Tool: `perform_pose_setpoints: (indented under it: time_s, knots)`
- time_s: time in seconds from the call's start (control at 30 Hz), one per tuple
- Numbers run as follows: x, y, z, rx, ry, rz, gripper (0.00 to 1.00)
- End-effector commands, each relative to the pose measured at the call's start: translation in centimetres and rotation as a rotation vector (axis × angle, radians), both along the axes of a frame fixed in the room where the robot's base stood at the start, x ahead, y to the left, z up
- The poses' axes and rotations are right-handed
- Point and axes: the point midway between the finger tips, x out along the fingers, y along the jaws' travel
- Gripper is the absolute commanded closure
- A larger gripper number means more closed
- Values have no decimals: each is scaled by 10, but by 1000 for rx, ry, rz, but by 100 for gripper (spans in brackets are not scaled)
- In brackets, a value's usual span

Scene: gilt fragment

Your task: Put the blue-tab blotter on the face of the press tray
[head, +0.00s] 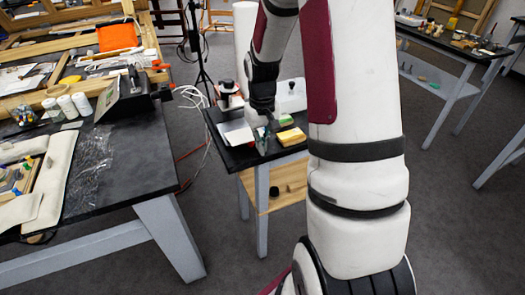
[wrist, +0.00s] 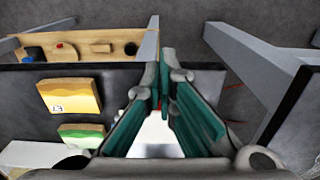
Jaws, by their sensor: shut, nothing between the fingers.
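My gripper (head: 262,138) is over the small black-topped table (head: 228,155), near its front edge. In the wrist view its green-padded fingers (wrist: 165,62) come together at the tips, with nothing held between them. A flat white piece (head: 237,133) lies on that table just left of the gripper; a white surface (wrist: 158,135) also shows between the fingers in the wrist view. I cannot tell whether either is the blotter or the press tray. No blue tab is visible; the arm and gripper hide part of the tabletop.
A yellow block (head: 291,136) and a green block (head: 286,120) lie right of the gripper. A wooden lower shelf (head: 282,193) holds small items. A larger cluttered black table (head: 135,150) stands left, with open floor between. Another bench (head: 440,45) stands far right.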

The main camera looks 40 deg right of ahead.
Motion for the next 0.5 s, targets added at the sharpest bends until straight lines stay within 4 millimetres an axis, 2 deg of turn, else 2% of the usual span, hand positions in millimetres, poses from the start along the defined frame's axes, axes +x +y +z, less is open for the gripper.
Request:
perform_pose_setpoints:
  time_s: [0.3, 0.5]
  knots:
    - [1, 0, 50, -2, -4, 0, 100]
    - [0, 0, 64, 0, 0, 0, 100]
